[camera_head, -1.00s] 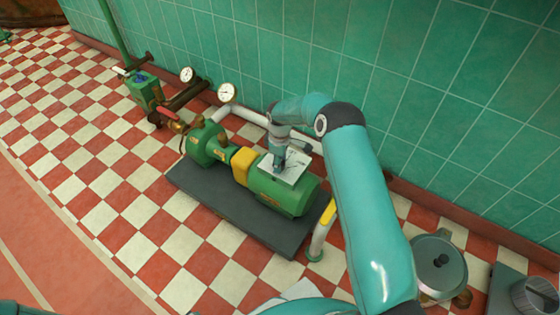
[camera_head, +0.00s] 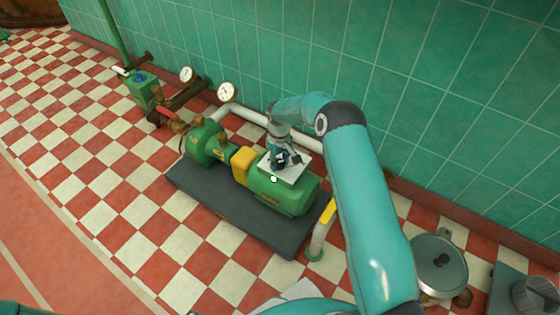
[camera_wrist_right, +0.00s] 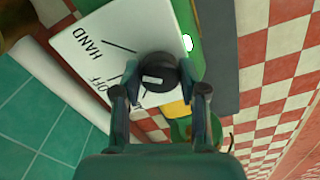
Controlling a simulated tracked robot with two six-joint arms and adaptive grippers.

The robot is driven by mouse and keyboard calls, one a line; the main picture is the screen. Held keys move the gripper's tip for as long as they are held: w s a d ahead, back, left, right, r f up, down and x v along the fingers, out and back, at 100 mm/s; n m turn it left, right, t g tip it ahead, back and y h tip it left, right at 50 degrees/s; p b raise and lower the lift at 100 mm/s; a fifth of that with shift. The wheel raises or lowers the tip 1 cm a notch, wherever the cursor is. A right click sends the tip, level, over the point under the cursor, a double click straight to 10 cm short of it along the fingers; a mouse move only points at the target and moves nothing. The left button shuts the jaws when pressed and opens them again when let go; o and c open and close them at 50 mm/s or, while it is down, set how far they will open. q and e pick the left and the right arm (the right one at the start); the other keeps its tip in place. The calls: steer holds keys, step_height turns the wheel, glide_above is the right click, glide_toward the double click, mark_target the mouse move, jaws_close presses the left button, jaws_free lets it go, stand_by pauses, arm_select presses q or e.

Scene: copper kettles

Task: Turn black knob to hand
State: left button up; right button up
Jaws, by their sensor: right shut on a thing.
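The black knob (camera_wrist_right: 160,72) sits on a white plate (camera_wrist_right: 78,42) with "HAND" and "OFF" printed on it and dark lines between the words and the knob. The plate (camera_head: 291,176) lies on top of the green motor (camera_head: 285,197). My right gripper (camera_wrist_right: 158,74) is shut on the knob, one finger on each side. It also shows from above in the head view (camera_head: 284,161). A short pale bar shows on the knob; I cannot tell exactly which mark it meets. A bright white lamp (camera_wrist_right: 188,43) glows beside the plate. My left gripper is not in view.
The motor and a green pump (camera_head: 205,143) stand on a dark base (camera_head: 222,208). A yellow guard (camera_head: 243,160) sits between them. Pipes with gauges (camera_head: 227,91) run along the green tiled wall. A metal pot (camera_head: 440,262) stands at the right.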

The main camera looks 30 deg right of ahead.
mark_target(278, 162)
steer(key=shift+w+d+m, duration=0.1)
steer(key=shift+m, duration=0.8)
steer(key=o, duration=1.1)
steer(key=shift+o, duration=0.2)
step_height(278, 162, up, 12)
steer(key=shift+a, duration=0.2)
